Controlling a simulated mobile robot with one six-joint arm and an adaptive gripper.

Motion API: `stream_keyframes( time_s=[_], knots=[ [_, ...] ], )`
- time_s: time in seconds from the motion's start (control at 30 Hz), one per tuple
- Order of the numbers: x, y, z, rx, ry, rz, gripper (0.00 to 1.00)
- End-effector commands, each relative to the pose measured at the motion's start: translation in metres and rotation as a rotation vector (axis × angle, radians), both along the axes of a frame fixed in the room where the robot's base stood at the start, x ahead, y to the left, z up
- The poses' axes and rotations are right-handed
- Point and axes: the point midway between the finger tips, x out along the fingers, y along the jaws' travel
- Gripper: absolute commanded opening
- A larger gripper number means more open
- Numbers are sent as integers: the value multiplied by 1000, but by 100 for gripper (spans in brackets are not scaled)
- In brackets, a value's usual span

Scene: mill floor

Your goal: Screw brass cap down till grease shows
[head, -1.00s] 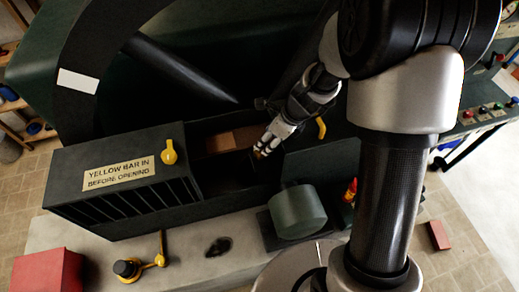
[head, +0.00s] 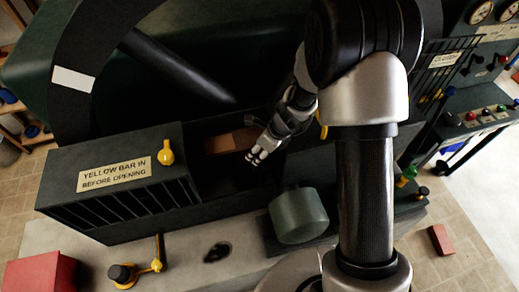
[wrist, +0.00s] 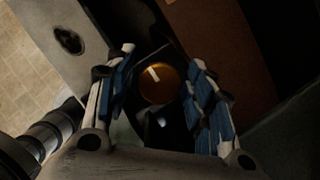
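A round brass cap (wrist: 157,86) with a light mark on its top shows in the wrist view, between my gripper's two blue-padded fingers. My gripper (wrist: 160,97) is open, with dark gaps between the cap and both fingers, so it seems to touch neither. In the head view my gripper (head: 257,158) reaches into the dark open bay of the green machine. The cap cannot be made out there. Whether grease shows around the cap cannot be told in the shadow.
A brown block (head: 232,141) lies in the bay behind my gripper. A dark housing with a sign (head: 114,174) and yellow knob (head: 166,152) stands left. A green cylinder (head: 299,215) stands in front.

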Motion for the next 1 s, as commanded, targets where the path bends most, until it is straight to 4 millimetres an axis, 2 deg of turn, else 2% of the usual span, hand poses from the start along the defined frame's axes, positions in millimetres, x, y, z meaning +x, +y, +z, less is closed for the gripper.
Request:
stream_keyframes(
  time_s=[0.07, 0.5, 0.77, 1.0],
  knots=[
    [0, 0, 0, 0, 0, 0, 41],
    [0, 0, 0, 0, 0, 0, 12],
    [0, 0, 0, -1, 0, 22, 10],
    [0, 0, 1, 0, 0, 132, 10]
  ],
)
